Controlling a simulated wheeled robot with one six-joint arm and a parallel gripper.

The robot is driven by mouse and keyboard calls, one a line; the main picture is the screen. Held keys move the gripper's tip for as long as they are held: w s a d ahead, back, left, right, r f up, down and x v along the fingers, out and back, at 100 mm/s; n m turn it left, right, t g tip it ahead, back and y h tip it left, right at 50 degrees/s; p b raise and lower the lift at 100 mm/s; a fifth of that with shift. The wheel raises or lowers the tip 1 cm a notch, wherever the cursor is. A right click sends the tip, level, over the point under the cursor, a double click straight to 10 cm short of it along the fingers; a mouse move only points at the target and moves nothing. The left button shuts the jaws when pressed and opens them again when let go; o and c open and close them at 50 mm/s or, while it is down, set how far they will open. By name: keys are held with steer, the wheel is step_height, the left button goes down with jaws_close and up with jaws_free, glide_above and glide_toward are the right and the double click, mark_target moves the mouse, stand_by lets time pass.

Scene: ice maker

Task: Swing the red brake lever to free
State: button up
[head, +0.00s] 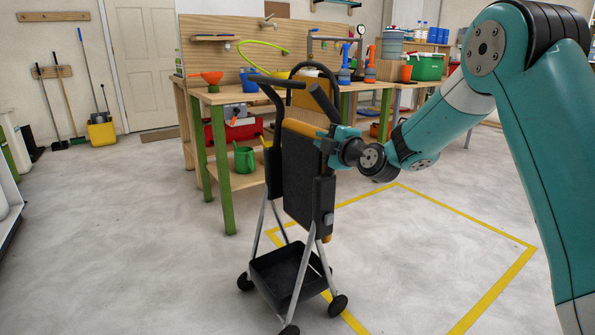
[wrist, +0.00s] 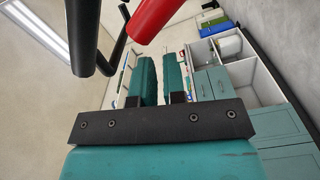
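The red brake lever shows in the wrist view as a red cylinder (wrist: 152,18) at the top edge, beside black tubes. I cannot pick it out in the head view. A black wheeled cart (head: 300,180) with an orange-edged panel, a low black tray and a looped black handle stands in the middle of the head view. My gripper (head: 326,138) is at the cart's upper right side. In the wrist view its two teal fingers (wrist: 160,62) have a narrow gap with nothing visible between them. The red lever is beyond the fingertips, apart from them.
A workbench (head: 228,190) with tools stands close behind the cart. Yellow floor tape (head: 490,290) marks an area around and right of the cart. The floor to the left (head: 130,240) is clear. Black tubes (wrist: 82,40) are near the wrist camera.

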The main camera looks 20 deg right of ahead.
steer(key=o, duration=0.6)
steer(key=b+v, duration=0.7)
steer(key=shift+a, duration=0.1)
